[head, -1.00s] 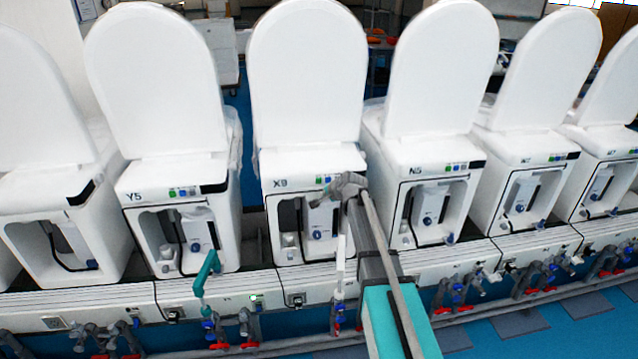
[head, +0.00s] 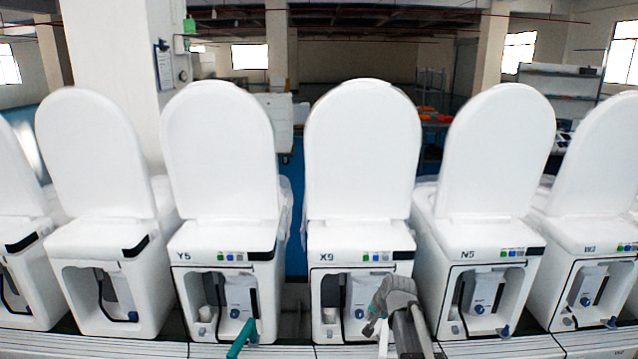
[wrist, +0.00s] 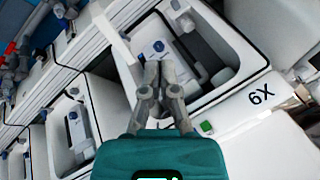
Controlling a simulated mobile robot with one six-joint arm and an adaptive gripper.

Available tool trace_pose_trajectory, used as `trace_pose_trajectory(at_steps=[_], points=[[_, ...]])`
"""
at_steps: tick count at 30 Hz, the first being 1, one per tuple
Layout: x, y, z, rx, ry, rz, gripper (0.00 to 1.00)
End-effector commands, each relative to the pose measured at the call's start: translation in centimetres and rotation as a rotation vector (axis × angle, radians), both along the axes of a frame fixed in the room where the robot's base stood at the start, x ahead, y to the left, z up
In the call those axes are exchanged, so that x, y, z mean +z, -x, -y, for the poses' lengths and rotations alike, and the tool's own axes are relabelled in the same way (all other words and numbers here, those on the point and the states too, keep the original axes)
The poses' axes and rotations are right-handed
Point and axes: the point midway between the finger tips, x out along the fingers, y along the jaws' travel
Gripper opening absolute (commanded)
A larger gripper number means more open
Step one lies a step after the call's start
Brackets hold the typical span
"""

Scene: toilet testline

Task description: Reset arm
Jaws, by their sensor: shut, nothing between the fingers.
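My gripper (head: 376,322) is in front of the toilet marked X9 (head: 362,258), low at the right side of its open front bay. In the wrist view my gripper (wrist: 160,72) has its fingers together with nothing between them. Behind the fingers the wrist view shows an open bay with a white unit and a blue knob (wrist: 158,46). The X9 label appears upside down there (wrist: 262,94). Part of my arm shows below the gripper in the head view.
Toilets Y5 (head: 222,245) and N5 (head: 484,245) stand on either side of X9, lids raised, in a long row. A teal handle (head: 242,338) stands below Y5. Gaps between toilets are narrow.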

Motion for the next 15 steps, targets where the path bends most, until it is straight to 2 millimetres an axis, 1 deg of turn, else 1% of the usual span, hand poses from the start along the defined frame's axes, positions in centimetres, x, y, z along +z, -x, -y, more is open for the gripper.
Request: trace_pose_trajectory(at_steps=[1,6,9,10,12,15], points=[[-0.5,3.1,-0.2,0.055,0.046,-0.036,0.0],[-1.7,10.9,0.2,0.25,0.196,-0.173,0.0],[-2.1,14.8,0.6,0.347,0.263,-0.247,0.0],[-2.1,15.8,0.7,0.371,0.279,-0.267,0.0],[-2.2,17.7,0.9,0.418,0.309,-0.306,0.0],[-2.3,19.4,1.3,0.465,0.337,-0.346,0.0]])
